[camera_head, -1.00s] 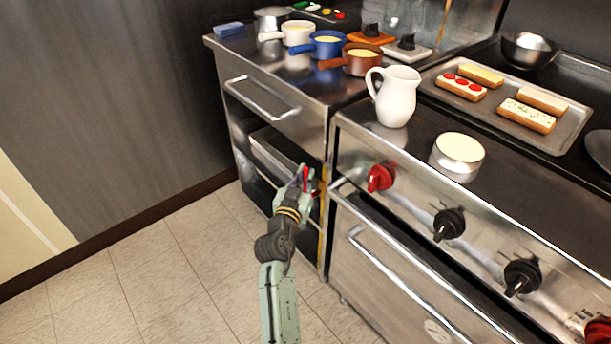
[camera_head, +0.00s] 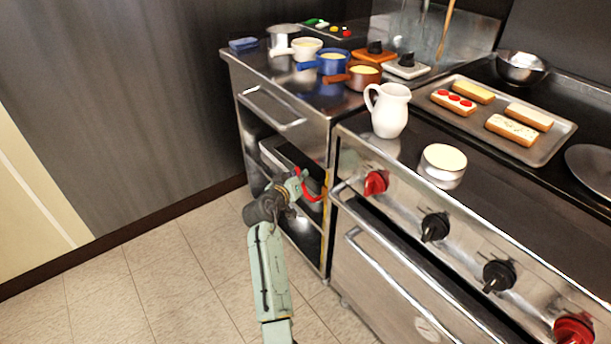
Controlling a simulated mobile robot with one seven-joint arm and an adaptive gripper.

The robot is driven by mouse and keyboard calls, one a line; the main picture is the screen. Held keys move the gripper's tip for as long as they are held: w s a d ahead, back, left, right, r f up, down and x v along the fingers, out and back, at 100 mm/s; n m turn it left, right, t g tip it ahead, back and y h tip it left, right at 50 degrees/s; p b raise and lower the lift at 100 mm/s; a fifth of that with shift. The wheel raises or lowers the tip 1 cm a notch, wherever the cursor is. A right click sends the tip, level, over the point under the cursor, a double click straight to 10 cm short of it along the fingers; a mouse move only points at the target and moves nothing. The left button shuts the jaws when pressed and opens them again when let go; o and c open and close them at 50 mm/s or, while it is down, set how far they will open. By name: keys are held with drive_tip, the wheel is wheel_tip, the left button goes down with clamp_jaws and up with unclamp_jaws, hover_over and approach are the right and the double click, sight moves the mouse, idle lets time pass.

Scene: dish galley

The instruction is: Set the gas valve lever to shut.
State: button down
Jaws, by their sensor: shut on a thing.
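The red gas valve lever (camera_head: 313,195) is low in the gap between the steel counter unit and the range, beside a thin yellow upright pipe (camera_head: 326,180). It slants across toward the pipe. My gripper (camera_head: 303,186) is at the lever's left part and is shut on it. The fingers hide part of the lever, and the valve body is too small to make out.
The range's front rail (camera_head: 345,190) and a red knob (camera_head: 376,183) are close on the right. The open shelf (camera_head: 283,160) of the counter unit is behind my gripper. A white jug (camera_head: 389,110) stands above on the range. The tiled floor (camera_head: 170,270) is clear on the left.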

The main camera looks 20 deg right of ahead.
drive_tip(key=w+a+f+n+g+h+b, duration=0.1)
drive_tip(key=w+f+n+g+b, duration=0.1)
drive_tip(key=w+f+n+g, duration=0.2)
drive_tip(key=shift+w+a+f+n+g+b, duration=0.3)
drive_tip(key=shift+f+n+g, duration=1.25)
drive_tip(key=shift+f, duration=0.65)
drive_tip(key=shift+s+g, duration=0.1)
drive_tip(key=shift+g, duration=0.15)
drive_tip(key=c, duration=1.8)
unclamp_jaws()
drive_tip(key=shift+f, duration=0.1)
drive_tip(key=shift+c, duration=0.2)
drive_tip(key=shift+o, duration=0.9)
